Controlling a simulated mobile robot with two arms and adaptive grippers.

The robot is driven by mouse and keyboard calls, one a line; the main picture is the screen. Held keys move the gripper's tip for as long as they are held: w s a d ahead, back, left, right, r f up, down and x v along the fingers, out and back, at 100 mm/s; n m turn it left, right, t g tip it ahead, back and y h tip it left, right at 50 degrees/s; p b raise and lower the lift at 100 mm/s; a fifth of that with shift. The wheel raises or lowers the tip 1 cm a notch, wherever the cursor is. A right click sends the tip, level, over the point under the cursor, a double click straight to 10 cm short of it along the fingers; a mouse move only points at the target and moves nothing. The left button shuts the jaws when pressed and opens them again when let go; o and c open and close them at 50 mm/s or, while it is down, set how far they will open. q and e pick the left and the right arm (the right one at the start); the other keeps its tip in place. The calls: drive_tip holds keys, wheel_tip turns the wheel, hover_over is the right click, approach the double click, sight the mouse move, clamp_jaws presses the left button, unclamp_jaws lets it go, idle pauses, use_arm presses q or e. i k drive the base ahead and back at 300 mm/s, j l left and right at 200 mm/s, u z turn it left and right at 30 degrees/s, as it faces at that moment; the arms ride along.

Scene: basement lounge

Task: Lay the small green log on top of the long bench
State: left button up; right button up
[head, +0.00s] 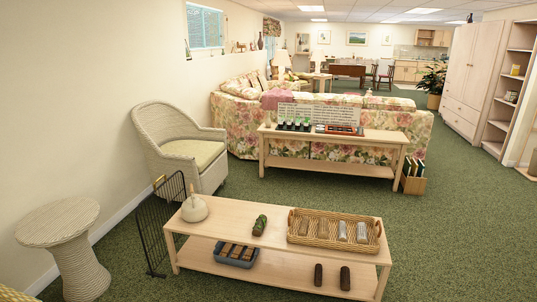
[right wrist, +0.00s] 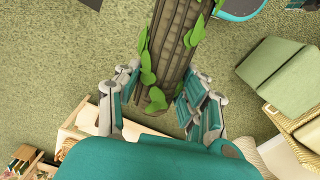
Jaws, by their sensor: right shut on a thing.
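In the right wrist view my right gripper (right wrist: 160,105) is shut on a brown ridged log with green leaves (right wrist: 176,35). The log runs up out of the frame, over the carpet. In the head view a dark green log (head: 260,225) lies on a low pale wooden bench (head: 225,239) in front. A second pale bench (head: 380,137) stands behind it, along the back of the floral sofa. I cannot tell which bench is the long one. Neither gripper shows in the head view.
The front bench holds a pale pumpkin (head: 194,208) and a wicker tray (head: 297,239); its shelf holds a blue tray (head: 250,262) and two dark logs. A black metal screen (head: 156,236) stands at its left end. The rear bench top carries a sign and several small items.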

sight(234, 224)
drive_tip(key=i+l, duration=0.1)
drive_tip(key=i, duration=0.5)
drive_tip(key=i+u, duration=0.1)
drive_tip(key=i, duration=0.55)
drive_tip(key=i+j+u, duration=0.3)
drive_tip(key=i, duration=0.35)
drive_tip(key=i+u, duration=0.3)
drive_tip(key=i, duration=0.35)
